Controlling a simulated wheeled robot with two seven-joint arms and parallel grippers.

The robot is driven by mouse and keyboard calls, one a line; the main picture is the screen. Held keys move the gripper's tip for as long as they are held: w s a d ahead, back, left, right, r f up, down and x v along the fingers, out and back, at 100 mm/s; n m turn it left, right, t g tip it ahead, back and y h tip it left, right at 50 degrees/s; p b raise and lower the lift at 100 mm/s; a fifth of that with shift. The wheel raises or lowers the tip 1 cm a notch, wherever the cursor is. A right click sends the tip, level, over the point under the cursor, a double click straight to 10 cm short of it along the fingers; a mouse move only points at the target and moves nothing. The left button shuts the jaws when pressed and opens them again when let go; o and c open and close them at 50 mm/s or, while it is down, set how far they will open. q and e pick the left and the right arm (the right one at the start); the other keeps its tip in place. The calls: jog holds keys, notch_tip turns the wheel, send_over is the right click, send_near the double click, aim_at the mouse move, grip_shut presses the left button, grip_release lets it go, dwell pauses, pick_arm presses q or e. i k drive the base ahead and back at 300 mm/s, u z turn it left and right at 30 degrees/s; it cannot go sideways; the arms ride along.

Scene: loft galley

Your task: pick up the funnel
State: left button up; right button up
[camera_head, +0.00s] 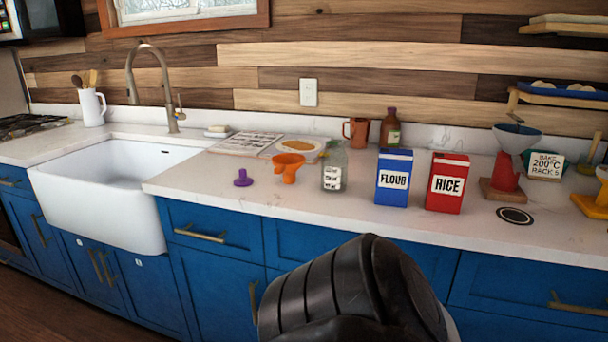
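An orange piece with a wide rim narrowing downward, which looks like the funnel (287,167), stands on the white counter (222,193) near its front edge. A small purple piece (243,178) with a flat base and a short stem sits to its left, and I cannot tell exactly what it is. A clear glass jar (334,168) with a white label stands just to the right of the orange piece. A black segment of my arm fills the bottom middle of the view. Neither of my grippers' fingers shows.
A blue flour box (394,177) and a red rice box (447,183) stand right of the jar. A plate (299,148), an orange mug (356,131) and a brown bottle (390,131) are behind. A white sink (119,196) lies left. The counter before the orange piece is clear.

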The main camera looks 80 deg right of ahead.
aim_at(286, 165)
jog(key=z, duration=3.3)
